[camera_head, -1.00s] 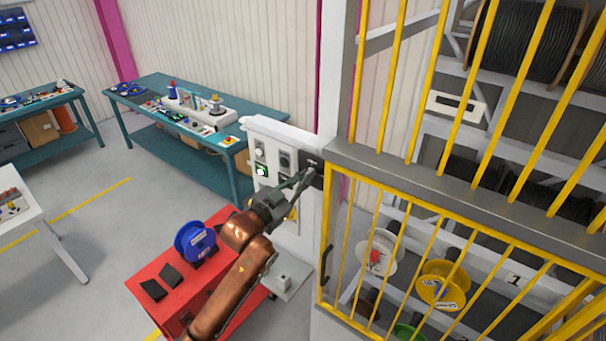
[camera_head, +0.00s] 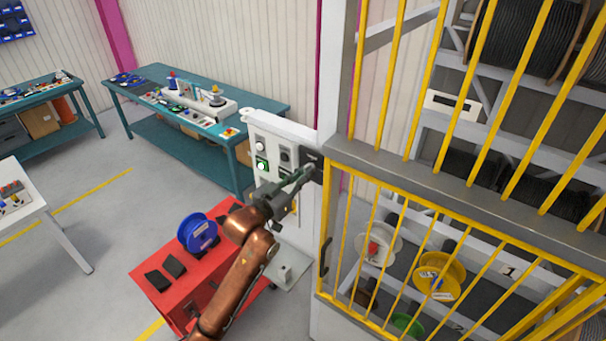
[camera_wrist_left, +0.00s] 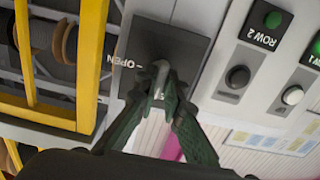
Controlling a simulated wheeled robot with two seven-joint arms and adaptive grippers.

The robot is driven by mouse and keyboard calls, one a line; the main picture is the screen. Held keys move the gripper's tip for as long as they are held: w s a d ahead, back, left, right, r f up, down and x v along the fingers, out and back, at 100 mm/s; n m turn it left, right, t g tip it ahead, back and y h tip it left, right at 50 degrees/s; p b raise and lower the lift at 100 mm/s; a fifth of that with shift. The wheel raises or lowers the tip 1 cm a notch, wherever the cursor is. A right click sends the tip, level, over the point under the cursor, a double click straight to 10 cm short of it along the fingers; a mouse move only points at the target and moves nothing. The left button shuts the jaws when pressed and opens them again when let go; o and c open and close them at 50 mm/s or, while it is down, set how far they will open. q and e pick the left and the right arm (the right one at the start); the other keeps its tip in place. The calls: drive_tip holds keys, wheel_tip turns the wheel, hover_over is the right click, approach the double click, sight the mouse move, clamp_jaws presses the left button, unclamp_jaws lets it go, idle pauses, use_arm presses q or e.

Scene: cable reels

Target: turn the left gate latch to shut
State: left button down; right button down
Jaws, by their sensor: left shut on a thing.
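The gate latch is a small light grey lever (camera_wrist_left: 161,75) on a dark plate (camera_wrist_left: 165,42), with the word OPEN beside it in the left wrist view. In the head view the dark plate (camera_head: 311,160) sits on the white panel beside the yellow gate. My left gripper (camera_wrist_left: 160,92) is shut on the latch lever, its green-grey fingers closed around it. It also shows in the head view (camera_head: 306,174), reaching in from below, and hides most of the lever there. The yellow barred gate (camera_head: 402,232) stands right of the latch. My right gripper is in neither view.
The white panel (camera_head: 262,128) carries buttons, knobs and a lit green lamp. Behind the bars are a white reel (camera_head: 379,243) and a yellow reel (camera_head: 440,277). A teal workbench (camera_head: 160,88) is farther back.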

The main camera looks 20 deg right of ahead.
use_arm(q)
drive_tip(key=shift+r, duration=0.1)
drive_tip(key=c, duration=2)
unclamp_jaws()
drive_tip(key=shift+c, duration=0.2)
drive_tip(key=v, duration=1.2)
